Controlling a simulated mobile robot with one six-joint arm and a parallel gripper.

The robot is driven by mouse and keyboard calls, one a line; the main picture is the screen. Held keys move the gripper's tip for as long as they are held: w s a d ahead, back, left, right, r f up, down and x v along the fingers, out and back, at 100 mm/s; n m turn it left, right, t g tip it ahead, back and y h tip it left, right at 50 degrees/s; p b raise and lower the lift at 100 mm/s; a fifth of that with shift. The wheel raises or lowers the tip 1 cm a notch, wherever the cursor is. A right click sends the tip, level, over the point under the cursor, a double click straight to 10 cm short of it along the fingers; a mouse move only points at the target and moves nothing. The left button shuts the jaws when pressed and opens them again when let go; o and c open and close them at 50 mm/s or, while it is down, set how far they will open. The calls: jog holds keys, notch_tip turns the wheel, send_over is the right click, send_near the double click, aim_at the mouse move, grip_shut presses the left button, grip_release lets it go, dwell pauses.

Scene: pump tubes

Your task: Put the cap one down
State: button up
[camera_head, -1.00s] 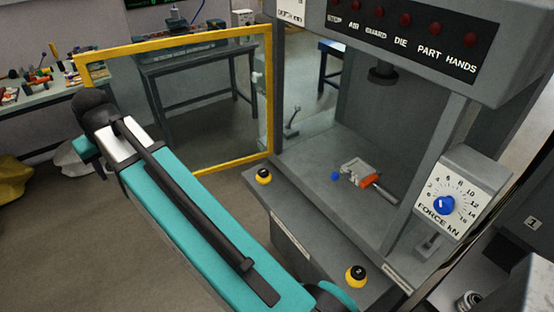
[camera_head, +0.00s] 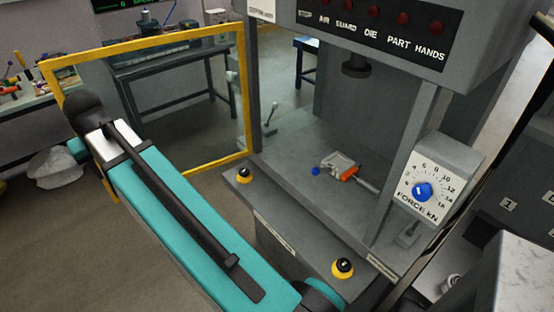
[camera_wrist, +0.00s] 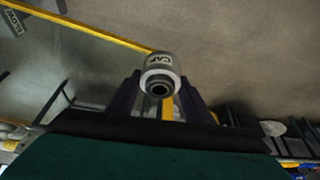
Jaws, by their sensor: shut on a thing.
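In the wrist view my gripper (camera_wrist: 160,106) is shut on a pale grey, round cap (camera_wrist: 161,62). The cap has dark lettering on its side and a dark round opening facing the camera. It sits between the two dark fingers, with floor behind it. In the head view my teal arm crosses the lower left, and neither the gripper fingers nor the cap can be made out.
A grey press stands at the right with a force dial (camera_head: 423,191). A small clamp with an orange part (camera_head: 348,174) sits on its bed. Two yellow-ringed buttons (camera_head: 342,267) are on its front ledge. A yellow-framed guard (camera_head: 243,90) stands left of it, with benches behind.

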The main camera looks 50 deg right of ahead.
jog(key=s+d+f+m+g+h+b, duration=0.15)
jog(key=s+d+m, duration=0.4)
jog(key=d, duration=0.55)
jog(key=s+d+f+m+g+h+b, duration=0.1)
jog(key=s+d+f+m, duration=0.25)
jog(key=s+d, duration=0.55)
jog(key=s+d+f+m+g+h+b, duration=0.15)
jog(key=s+d+m, duration=0.3)
jog(key=d, duration=0.85)
jog(key=s+d+f+m+g+y, duration=0.1)
jog(key=s+d+m, duration=0.4)
jog(key=s, duration=0.6)
jog(key=s+d+f+m+g+y+b, duration=0.1)
jog(key=s+d+m, duration=0.4)
jog(key=s, duration=0.6)
jog(key=s+d+f+m+g+b, duration=0.1)
jog(key=s+d+m, duration=0.4)
jog(key=s, duration=0.6)
jog(key=shift+f+g+y, duration=0.4)
jog(key=shift+f+g, duration=0.5)
jog(key=shift+f, duration=0.25)
